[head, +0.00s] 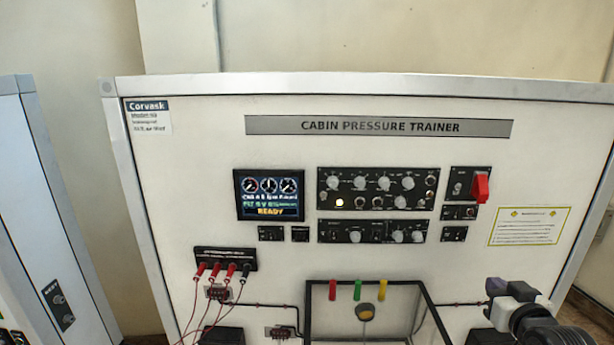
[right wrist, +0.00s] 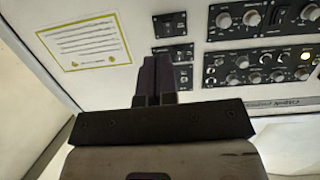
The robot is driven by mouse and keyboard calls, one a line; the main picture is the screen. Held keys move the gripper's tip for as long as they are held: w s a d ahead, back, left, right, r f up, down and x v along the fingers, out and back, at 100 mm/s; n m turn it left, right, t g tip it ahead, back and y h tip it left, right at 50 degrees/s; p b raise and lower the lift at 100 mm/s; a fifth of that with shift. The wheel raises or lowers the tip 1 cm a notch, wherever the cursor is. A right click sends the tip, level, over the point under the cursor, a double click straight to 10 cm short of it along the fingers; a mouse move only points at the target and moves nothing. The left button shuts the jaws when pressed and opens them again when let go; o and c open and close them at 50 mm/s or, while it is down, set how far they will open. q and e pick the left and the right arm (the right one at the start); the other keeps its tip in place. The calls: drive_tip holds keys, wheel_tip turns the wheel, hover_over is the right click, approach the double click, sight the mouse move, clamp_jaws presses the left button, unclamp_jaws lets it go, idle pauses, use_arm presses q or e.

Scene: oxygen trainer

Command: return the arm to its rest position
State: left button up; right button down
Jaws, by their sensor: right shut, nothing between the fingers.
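My right gripper (head: 494,287) is at the lower right of the head view, in front of the lower right part of the cabin pressure trainer panel (head: 220,150). Its fingers are together and hold nothing. In the right wrist view the shut dark fingers (right wrist: 155,80) point at the panel, which shows upside down there. No contact with the panel can be made out. My left gripper is not in view.
The panel carries a lit screen (head: 269,195), knob modules (head: 377,188), a red switch guard (head: 481,188) and a yellow-edged notice (head: 529,226). Red and black leads (head: 222,268) hang at the lower left. A dark-framed box (head: 308,315) stands at the bottom middle. Another cabinet (head: 50,230) stands left.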

drive_tip(key=s+a+f+n+g+y+p, duration=0.1)
drive_tip(key=s+a+f+n+g+p, duration=0.35)
drive_tip(key=s+a+f, duration=1.3)
drive_tip(key=s+a+f+g, duration=0.1)
drive_tip(key=s+f+g, duration=0.3)
drive_tip(key=s, duration=0.6)
drive_tip(key=s+a+f+m+g+y+p, duration=0.1)
drive_tip(key=s+f+g, duration=0.2)
drive_tip(key=s+f, duration=0.4)
drive_tip(key=s, duration=0.4)
drive_tip(key=shift+s+a+g, duration=0.15)
drive_tip(key=shift+g, duration=0.2)
drive_tip(key=shift+f, duration=0.1)
